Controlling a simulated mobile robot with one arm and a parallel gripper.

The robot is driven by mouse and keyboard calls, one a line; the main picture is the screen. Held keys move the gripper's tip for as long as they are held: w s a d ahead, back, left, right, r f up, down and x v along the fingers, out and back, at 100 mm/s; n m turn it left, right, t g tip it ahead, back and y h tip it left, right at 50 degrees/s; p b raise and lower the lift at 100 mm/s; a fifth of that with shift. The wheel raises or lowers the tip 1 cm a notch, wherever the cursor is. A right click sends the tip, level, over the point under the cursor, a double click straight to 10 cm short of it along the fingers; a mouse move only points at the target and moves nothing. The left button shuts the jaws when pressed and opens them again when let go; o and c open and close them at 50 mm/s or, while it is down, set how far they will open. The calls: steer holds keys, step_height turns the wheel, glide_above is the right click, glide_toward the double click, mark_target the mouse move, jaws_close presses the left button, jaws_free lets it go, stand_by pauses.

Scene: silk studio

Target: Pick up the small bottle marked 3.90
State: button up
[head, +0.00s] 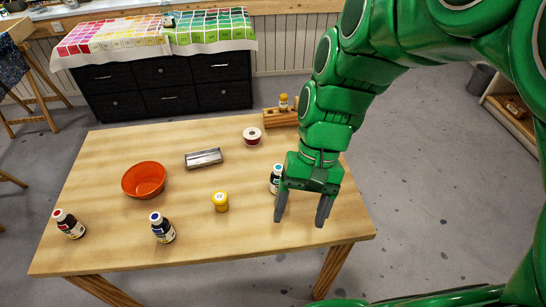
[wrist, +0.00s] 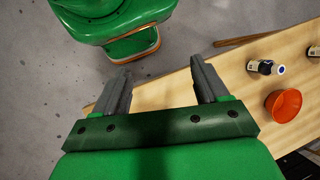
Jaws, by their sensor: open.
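Several small bottles stand on the wooden table, and I cannot read 3.90 on any of them. A dark bottle with a red cap (head: 69,224) is at the left, and a dark bottle with a blue cap (head: 162,229) is at the front. A bottle with a teal cap (head: 275,181) is partly hidden behind my gripper (head: 300,220). A yellow jar (head: 221,202) stands between. My gripper is open and empty over the table's right part. The wrist view shows its open fingers (wrist: 161,68) and the blue-capped bottle (wrist: 265,67) to the right.
An orange bowl (head: 144,181), a metal tray (head: 204,158) and a red-and-white roll (head: 252,136) are on the table (head: 110,155). A wooden rack (head: 276,118) with a yellow-orange jar (head: 284,102) stands at the back right. The front right of the table is clear.

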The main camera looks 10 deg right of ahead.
steer(key=w+a+f+m+g+y, duration=0.2)
steer(key=w+a+m+y, duration=0.15)
steer(key=w, duration=0.45)
steer(key=m+t+y, duration=0.4)
steer(key=m+y, duration=0.8)
glide_toward(272, 175)
steer(key=shift+a+r+h, duration=0.15)
steer(key=shift+a+r, duration=0.2)
steer(key=shift+a, duration=0.25)
steer(key=shift+a+r+h, duration=0.1)
steer(key=shift+a+r, duration=0.25)
steer(key=shift+a, duration=0.2)
steer(key=shift+s+a, duration=0.2)
steer(key=shift+a, duration=1.05)
steer(key=shift+s+a, duration=0.2)
steer(key=shift+a, duration=1.05)
steer(key=shift+s+a, duration=0.2)
steer(key=shift+a, duration=1.05)
jaws_close()
steer(key=shift+r, duration=0.1)
